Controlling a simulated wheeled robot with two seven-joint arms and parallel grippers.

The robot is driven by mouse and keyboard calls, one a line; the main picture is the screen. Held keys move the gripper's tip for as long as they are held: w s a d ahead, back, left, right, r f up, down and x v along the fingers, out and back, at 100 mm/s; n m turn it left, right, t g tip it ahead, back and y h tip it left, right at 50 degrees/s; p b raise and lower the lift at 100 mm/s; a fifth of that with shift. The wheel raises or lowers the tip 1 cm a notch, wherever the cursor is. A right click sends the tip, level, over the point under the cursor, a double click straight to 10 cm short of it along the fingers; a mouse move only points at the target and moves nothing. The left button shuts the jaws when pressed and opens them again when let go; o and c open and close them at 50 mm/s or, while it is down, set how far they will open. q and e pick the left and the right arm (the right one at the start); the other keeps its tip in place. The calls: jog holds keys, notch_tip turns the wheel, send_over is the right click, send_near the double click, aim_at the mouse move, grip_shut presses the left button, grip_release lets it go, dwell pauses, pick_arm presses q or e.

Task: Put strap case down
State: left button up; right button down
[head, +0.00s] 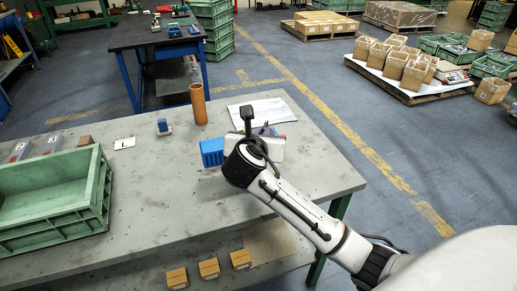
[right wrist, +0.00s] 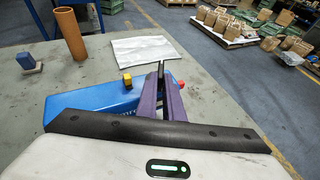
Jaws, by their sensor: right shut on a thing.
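The strap case, a long blue piece, shows left of my right gripper in the head view (head: 211,152). In the right wrist view the blue strap case (right wrist: 88,101) runs across behind the gripper's dark edge, with a small yellow part on it and a red bit at its right end. My right gripper (head: 262,131) is shut on it; its purple fingers (right wrist: 160,98) cross the case in the wrist view. The case is over the right part of the grey table (head: 160,190). I cannot tell whether it touches the table top. My left gripper is not in view.
A white sheet (head: 262,112) lies behind the gripper. A brown tube (head: 198,104) and a small blue-topped block (head: 163,127) stand to its left. A green crate (head: 55,195) fills the left front. The table is clear between crate and gripper. Small boxes (head: 209,268) sit on a lower shelf.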

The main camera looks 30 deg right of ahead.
notch_tip(320, 180, down, 5)
jog(key=shift+b, duration=0.4)
jog(key=c, duration=1.9)
grip_release()
jog(key=shift+f, duration=0.15)
jog(key=p+v, duration=0.1)
jog(key=v, duration=1.1)
